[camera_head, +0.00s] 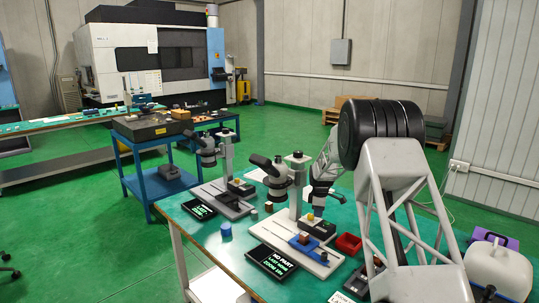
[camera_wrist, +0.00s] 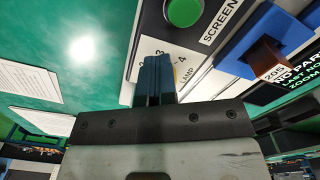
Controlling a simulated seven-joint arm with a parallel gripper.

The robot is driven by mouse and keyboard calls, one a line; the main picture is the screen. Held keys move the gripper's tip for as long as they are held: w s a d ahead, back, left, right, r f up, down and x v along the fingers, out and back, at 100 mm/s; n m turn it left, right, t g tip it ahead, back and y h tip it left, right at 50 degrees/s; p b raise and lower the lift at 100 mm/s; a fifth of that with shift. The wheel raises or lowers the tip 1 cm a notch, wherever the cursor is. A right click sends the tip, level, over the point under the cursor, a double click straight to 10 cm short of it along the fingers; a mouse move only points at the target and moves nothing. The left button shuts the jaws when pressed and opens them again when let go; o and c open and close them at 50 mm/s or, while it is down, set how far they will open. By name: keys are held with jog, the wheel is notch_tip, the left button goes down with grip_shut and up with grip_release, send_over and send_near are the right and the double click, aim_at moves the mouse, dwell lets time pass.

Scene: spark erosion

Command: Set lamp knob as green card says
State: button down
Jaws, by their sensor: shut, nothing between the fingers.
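My gripper (camera_wrist: 153,72) is shut, its dark blue fingers over the lamp dial on a light control panel. In the head view my gripper (camera_head: 317,211) is low over the dark control box (camera_head: 318,229) of the right-hand microscope (camera_head: 296,190). I cannot make out a green card in either view.
A green button (camera_wrist: 184,12) marked SCREEN is beside the dial. A blue stage (camera_wrist: 243,45) holds a brown block (camera_wrist: 265,60). A black screen (camera_head: 271,258) reads NO PART. White sheets (camera_wrist: 92,68) lie on the green table. A red bin (camera_head: 348,243) stands right of the box.

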jog(key=shift+s+d+f, duration=0.15)
jog(key=shift+s+f, duration=0.05)
jog(key=shift+f, duration=0.3)
jog(key=shift+s+d+f, duration=0.1)
jog(key=shift+s+f, duration=0.1)
jog(key=shift+f, duration=0.3)
jog(key=shift+w+r, duration=0.1)
jog(key=shift+r, duration=0.3)
notch_tip(320, 180, up, 4)
jog(key=shift+w+f, duration=0.15)
jog(key=shift+r, duration=1.3)
jog(key=shift+a+r, duration=0.1)
